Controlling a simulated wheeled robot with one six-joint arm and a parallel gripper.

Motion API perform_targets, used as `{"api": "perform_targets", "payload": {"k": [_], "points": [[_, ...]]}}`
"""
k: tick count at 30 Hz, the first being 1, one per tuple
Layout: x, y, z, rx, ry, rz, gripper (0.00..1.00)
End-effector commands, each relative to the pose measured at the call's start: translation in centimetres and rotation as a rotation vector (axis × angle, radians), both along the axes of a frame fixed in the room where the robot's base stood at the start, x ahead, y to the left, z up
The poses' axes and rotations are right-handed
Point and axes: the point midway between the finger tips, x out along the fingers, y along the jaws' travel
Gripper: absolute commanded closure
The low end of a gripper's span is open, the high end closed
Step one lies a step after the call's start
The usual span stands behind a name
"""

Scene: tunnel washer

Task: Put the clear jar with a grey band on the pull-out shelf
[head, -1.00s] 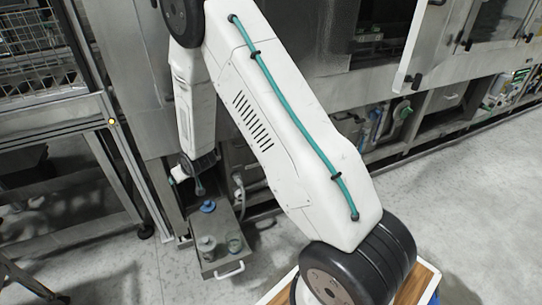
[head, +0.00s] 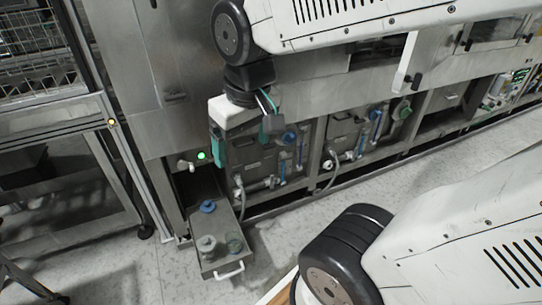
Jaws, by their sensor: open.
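The pull-out shelf (head: 222,266) is a grey drawer-like tray with a white handle, drawn out low from the machine. Near its front right stands a small clear, greenish jar (head: 235,243); it looks like the clear jar, but its grey band is too small to make out. A greyish jar (head: 207,246) stands beside it on the left. A blue-topped item (head: 207,207) sits further back on the shelf.
A green light (head: 201,156) glows above the shelf's back end. Open bays with pipes and valves (head: 285,150) lie right of the shelf. A metal rack (head: 60,130) stands at the left. The floor (head: 190,275) around the shelf's front is clear.

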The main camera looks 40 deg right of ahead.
Motion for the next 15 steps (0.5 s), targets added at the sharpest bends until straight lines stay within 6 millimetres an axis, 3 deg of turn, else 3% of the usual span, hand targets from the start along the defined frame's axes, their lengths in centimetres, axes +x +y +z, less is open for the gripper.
{"api": "perform_targets", "payload": {"k": [1, 3, 6, 10, 15], "points": [[-2.0, 0.0, 0.5, 0.001, 0.013, -0.002, 0.16], [-4.3, 0.0, 0.8, 0.002, 0.040, -0.004, 0.16], [-6.5, 0.1, 1.0, 0.003, 0.066, -0.005, 0.16], [-7.6, 0.1, 1.0, 0.004, 0.083, -0.007, 0.16], [-7.7, 0.1, 1.0, 0.004, 0.085, -0.006, 0.16]]}}
